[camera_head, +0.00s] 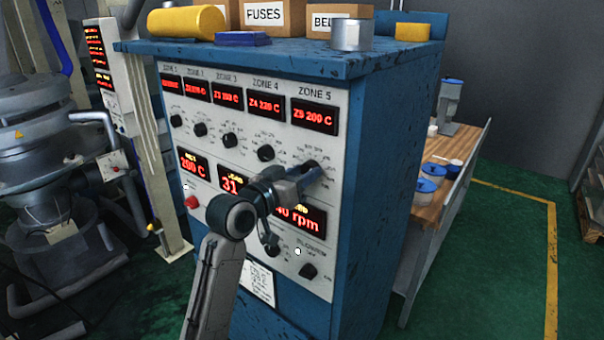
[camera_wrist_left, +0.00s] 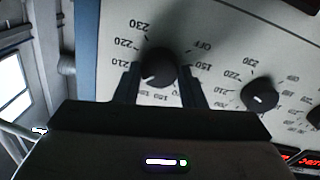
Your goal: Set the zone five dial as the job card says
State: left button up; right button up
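The zone five dial (camera_wrist_left: 158,66) is a black round knob on the white control panel (camera_head: 215,145). In the left wrist view its white mark points to the lower left, below the printed 210. The zone 5 display (camera_head: 314,116) reads Z5 200 C. My left gripper (camera_head: 312,172) reaches the dial and mostly hides it in the head view. In the left wrist view its two fingers (camera_wrist_left: 159,88) flank the dial and appear to touch both sides. A white printed sheet (camera_head: 258,282) low on the panel is too small to read. My right gripper is out of view.
The zone 4 dial (camera_head: 265,153) is beside my gripper. A red button (camera_head: 192,202) and a lower dial (camera_head: 309,270) are on the panel. A metal cylinder (camera_head: 351,35) and boxes stand on the cabinet top. A bench (camera_head: 449,184) with tubs is at right.

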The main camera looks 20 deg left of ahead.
pick_arm(q)
jog(key=c, duration=0.4)
jog(key=m+b, duration=0.3)
jog(key=m, duration=0.8)
jog(key=shift+d+b, duration=0.1)
jog(key=shift+b, duration=0.2)
jog(key=shift+m, duration=0.4)
jog(key=o, duration=1)
jog(key=shift+c, duration=0.2)
jog(key=shift+s, duration=0.15)
